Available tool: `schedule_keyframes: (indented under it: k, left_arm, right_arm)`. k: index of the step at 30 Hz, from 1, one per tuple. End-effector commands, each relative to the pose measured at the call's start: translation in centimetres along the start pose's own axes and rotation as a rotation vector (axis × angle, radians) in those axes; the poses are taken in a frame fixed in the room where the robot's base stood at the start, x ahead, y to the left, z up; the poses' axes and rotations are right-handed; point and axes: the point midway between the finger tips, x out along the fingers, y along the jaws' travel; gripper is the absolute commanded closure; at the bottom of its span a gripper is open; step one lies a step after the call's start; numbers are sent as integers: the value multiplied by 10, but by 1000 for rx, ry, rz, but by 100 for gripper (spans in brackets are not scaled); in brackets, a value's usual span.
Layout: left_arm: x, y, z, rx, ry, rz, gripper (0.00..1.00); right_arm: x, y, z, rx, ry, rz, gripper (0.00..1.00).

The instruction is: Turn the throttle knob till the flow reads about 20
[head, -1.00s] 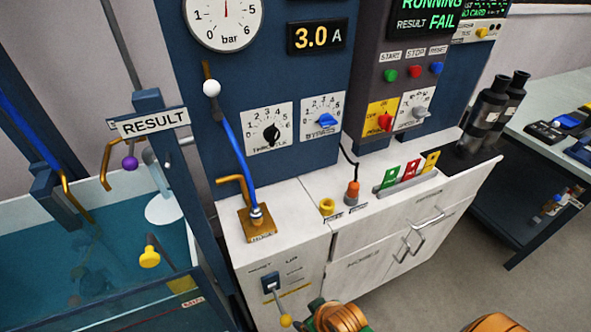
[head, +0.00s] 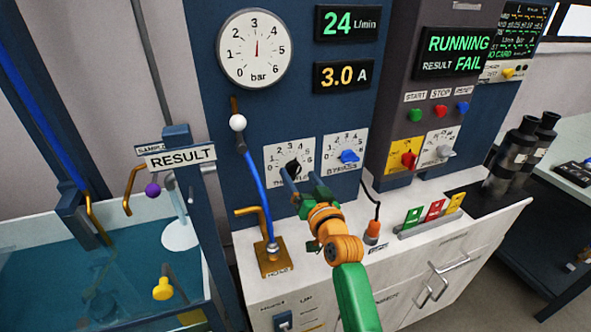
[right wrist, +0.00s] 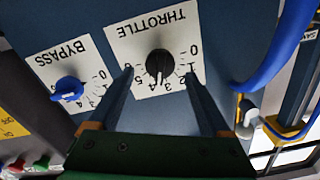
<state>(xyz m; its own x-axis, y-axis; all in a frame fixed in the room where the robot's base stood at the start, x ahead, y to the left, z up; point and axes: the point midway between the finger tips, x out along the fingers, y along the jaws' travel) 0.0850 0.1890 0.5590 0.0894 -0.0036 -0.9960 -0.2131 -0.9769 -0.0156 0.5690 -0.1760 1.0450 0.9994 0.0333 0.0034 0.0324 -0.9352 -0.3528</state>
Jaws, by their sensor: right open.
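The black throttle knob (head: 293,168) sits on a white dial plate on the blue panel. The green flow display (head: 347,24) reads 24 L/min. My right gripper (head: 303,180) is open in front of the throttle dial and partly covers it. In the right wrist view my right gripper's fingers (right wrist: 160,76) straddle the knob, one to each side, with gaps. I cannot tell how deep they reach. My left gripper is out of view.
The blue bypass knob (head: 348,156) is close to the right of the throttle. A blue hose (head: 256,190) with a white ball (head: 238,122) runs just left. The pressure gauge (head: 254,48) reads about 3 bar. Card slots and an orange plug (head: 373,230) are on the counter.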

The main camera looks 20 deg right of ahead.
Motion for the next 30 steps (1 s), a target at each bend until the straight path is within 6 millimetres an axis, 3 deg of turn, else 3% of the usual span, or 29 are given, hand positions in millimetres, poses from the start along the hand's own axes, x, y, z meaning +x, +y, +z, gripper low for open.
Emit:
schedule_keyframes:
  k: [6,17,26,30]
  left_arm:
    - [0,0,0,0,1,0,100]
    - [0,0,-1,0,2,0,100]
    - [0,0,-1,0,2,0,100]
    - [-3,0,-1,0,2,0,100]
  right_arm:
    - [30,0,0,-2,-1,0,18]
    - [37,0,1,-2,-3,1,18]
    - [37,1,1,-3,-4,1,97]
    - [37,0,0,-74,-5,2,100]
